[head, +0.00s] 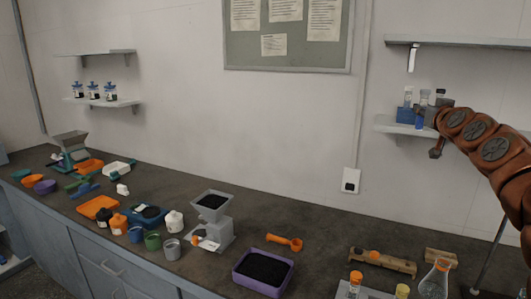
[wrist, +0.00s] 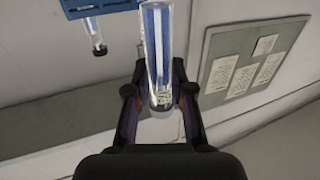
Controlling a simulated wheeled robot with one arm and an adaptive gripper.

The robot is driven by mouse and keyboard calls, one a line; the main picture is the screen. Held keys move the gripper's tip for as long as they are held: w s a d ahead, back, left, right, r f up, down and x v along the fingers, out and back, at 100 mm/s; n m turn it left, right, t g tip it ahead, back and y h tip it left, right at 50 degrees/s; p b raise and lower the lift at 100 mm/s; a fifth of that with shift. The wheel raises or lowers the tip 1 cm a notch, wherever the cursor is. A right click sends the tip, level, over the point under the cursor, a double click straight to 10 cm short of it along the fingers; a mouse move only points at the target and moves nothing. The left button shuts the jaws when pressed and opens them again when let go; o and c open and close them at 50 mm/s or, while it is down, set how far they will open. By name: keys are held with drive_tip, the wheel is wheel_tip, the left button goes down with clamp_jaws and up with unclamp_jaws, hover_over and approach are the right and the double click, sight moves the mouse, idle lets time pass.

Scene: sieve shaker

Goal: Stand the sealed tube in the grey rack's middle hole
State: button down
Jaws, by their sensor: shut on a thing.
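My gripper (head: 434,114) is at the small right wall shelf in the head view. In the wrist view its two fingers (wrist: 158,92) are shut on a clear tube with blue in it (wrist: 155,40). The held tube (head: 420,121) looks roughly upright in the head view, just right of a blue rack (head: 404,115). The blue rack also shows in the wrist view (wrist: 100,7), with another tube (wrist: 96,36) sticking out of it. I cannot clearly make out the grey rack or its middle hole; my gripper and arm cover that part of the shelf.
The small shelf (head: 388,124) is narrow, with a longer shelf (head: 460,42) above it. Below, the dark bench (head: 320,226) holds a purple tub (head: 263,271), an orange scoop (head: 285,242), a wooden rack (head: 383,262) and a flask (head: 435,281). Free wall lies left of the shelf.

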drive_tip(key=w+a+f+n+y, duration=0.1)
drive_tip(key=a+f, duration=2.5)
drive_tip(key=shift+a+f+y, duration=0.4)
drive_tip(key=shift+d, duration=0.15)
idle(0.9)
